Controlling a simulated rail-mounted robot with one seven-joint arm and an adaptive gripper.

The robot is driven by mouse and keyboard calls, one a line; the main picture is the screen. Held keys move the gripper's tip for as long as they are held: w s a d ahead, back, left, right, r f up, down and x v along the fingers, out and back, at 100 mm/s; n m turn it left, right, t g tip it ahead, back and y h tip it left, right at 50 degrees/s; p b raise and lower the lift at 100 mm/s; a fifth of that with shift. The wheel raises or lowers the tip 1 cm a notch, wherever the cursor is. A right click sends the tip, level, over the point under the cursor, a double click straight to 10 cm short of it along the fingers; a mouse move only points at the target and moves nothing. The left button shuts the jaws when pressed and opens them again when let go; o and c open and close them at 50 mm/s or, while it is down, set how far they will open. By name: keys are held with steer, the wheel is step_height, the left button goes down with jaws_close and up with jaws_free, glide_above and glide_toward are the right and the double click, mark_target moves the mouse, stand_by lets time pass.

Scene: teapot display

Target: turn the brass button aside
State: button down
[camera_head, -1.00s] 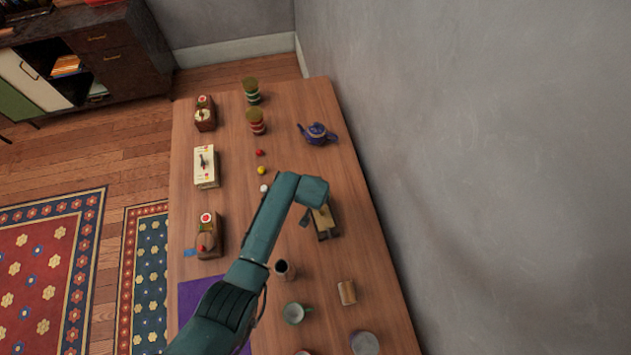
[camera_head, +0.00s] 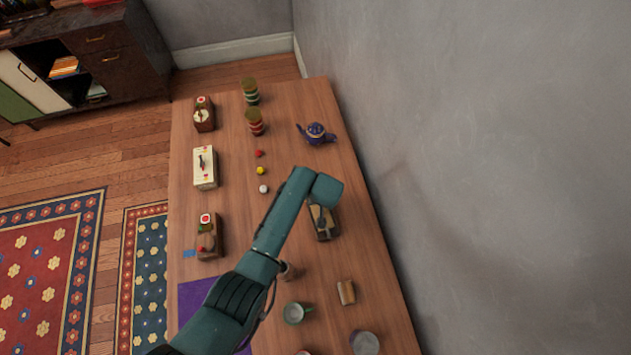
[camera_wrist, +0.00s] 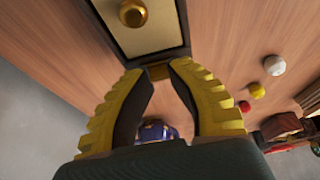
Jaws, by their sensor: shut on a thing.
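A dark-framed box (camera_head: 325,235) with a cream top stands on the table near its right side. In the wrist view the box (camera_wrist: 182,30) fills the top, with a round gold knob (camera_wrist: 133,13) on its panel. A small brass-coloured piece, which looks like the brass button (camera_wrist: 158,73), sits at the box's near edge. My gripper (camera_wrist: 158,68) has its yellow, dark-padded fingers closed to a narrow gap around this piece. Its fingertips cover the piece's sides, so its angle is hard to tell. In the head view my arm hides part of the box's far end.
A blue teapot (camera_head: 316,132) stands beyond the box. Red, yellow and white balls (camera_head: 263,188) lie to its left. A cream box with a pointer (camera_head: 205,168) stands at the left edge. The wall is close on the right.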

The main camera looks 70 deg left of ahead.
steer(key=shift+d+f, duration=0.1)
steer(key=shift+f, duration=0.05)
steer(key=c, duration=0.9)
jaws_free()
steer(key=shift+r, duration=0.25)
steer(key=v, duration=1.1)
steer(key=shift+d+r, duration=0.15)
steer(key=shift+r, duration=0.2)
